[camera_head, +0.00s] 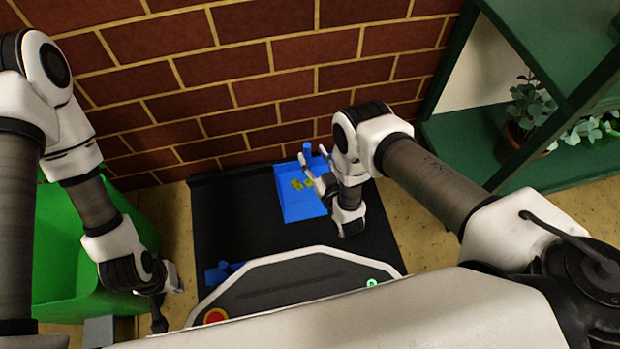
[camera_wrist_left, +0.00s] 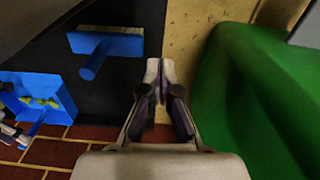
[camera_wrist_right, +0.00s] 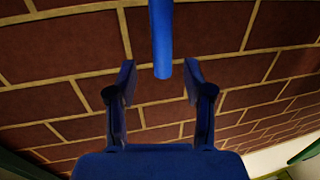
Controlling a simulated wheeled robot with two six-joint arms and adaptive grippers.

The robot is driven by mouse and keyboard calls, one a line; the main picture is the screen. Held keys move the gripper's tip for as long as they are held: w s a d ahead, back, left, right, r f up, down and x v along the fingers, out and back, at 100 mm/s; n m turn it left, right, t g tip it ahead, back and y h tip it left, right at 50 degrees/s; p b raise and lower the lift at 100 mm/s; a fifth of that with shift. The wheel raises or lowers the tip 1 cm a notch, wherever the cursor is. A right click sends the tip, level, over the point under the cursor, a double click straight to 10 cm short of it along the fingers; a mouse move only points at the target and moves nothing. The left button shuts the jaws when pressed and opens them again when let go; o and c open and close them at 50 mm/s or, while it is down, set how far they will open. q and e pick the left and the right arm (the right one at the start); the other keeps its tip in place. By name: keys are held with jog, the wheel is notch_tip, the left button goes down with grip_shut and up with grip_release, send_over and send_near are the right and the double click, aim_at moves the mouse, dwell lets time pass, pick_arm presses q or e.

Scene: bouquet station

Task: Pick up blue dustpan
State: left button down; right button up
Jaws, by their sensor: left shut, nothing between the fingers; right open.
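The blue dustpan (camera_head: 300,202) lies on the black mat near the brick wall, with yellow-green leaf bits in its pan. It also shows in the left wrist view (camera_wrist_left: 62,108). Its upright handle (camera_head: 308,152) appears between the fingers of my right gripper (camera_head: 315,163). In the right wrist view the handle (camera_wrist_right: 161,40) hangs between the open fingers (camera_wrist_right: 160,82), apparently touching neither. My left gripper (camera_head: 168,300) is shut and empty, low beside the green bin. Its closed fingertips show in the left wrist view (camera_wrist_left: 160,70).
A blue brush (camera_head: 222,272) lies on the black mat (camera_head: 235,225); it also shows in the left wrist view (camera_wrist_left: 107,45). A green bin (camera_head: 75,250) stands at left. A green shelf (camera_head: 470,140) with potted plants (camera_head: 525,110) stands at right. The brick wall (camera_head: 250,80) closes the back.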

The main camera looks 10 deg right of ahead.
aim_at(309, 152)
jog(key=w, duration=0.1)
jog(key=w+b, duration=0.1)
jog(key=w+a, duration=0.1)
jog(key=shift+f+b, duration=0.3)
jog(key=shift+w+r, duration=0.15)
jog(key=shift+w, duration=0.05)
pick_arm(q)
notch_tip(309, 152, down, 2)
jog(key=shift+w+f, duration=0.1)
jog(key=shift+f, duration=0.15)
pick_arm(e)
jog(key=shift+r, duration=0.1)
grip_shut()
pick_arm(q)
jog(key=shift+r, duration=0.1)
pick_arm(e)
jog(key=shift+r, duration=0.1)
